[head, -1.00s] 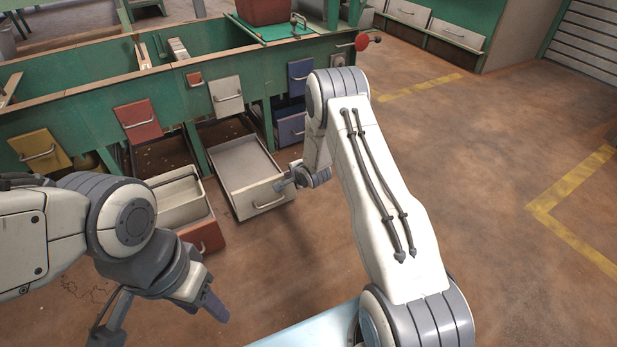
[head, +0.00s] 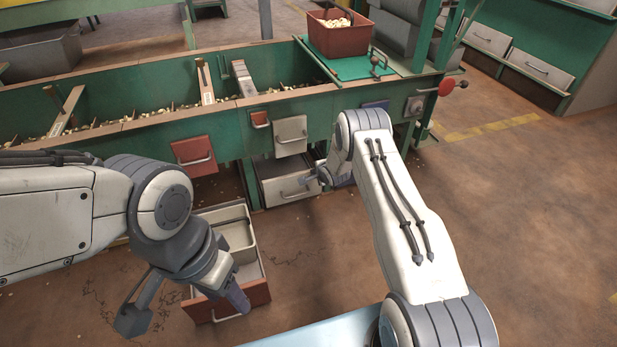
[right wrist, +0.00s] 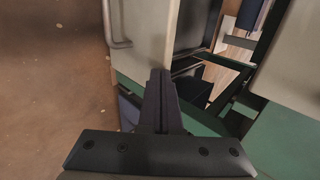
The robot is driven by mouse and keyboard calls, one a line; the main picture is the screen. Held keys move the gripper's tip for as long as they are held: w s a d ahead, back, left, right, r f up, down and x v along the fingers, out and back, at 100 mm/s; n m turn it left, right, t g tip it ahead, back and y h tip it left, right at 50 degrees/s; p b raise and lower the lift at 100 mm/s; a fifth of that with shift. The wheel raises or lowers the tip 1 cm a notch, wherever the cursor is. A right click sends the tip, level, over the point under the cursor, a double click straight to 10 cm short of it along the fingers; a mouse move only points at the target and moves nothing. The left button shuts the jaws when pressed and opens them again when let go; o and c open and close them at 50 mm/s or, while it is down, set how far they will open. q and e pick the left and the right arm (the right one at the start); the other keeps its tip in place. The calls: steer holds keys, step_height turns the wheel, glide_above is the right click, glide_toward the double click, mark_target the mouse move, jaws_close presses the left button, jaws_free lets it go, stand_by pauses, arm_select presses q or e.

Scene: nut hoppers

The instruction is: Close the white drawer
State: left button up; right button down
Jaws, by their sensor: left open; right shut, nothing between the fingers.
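The white drawer (head: 291,190) is low in the green bench, below the white hinged flap. Its front now stands close to the bench, with a little of its inside visible above the front; I cannot tell if it is fully flush. My right gripper (head: 316,178) is shut and empty at the right end of the drawer front. In the right wrist view its fingers (right wrist: 160,97) are together beside the pale drawer front (right wrist: 150,35), whose handle is at the left; contact is unclear. My left gripper (head: 186,304) is open and empty, near the red drawer.
A red-fronted drawer (head: 232,304) stands pulled out at the lower left, with a pale bin (head: 237,232) in it. The white flap (head: 291,136) and a red flap (head: 194,156) hang above. A brown crate (head: 338,38) sits on the bench. Floor at right is clear.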

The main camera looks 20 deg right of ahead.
arm_select(q)
steer(key=shift+w+a, duration=0.15)
steer(key=shift+a, duration=0.25)
arm_select(e)
steer(key=shift+w+r, duration=0.1)
steer(key=shift+w, duration=0.55)
arm_select(q)
steer(key=shift+f, duration=0.1)
arm_select(e)
steer(key=shift+d, duration=0.15)
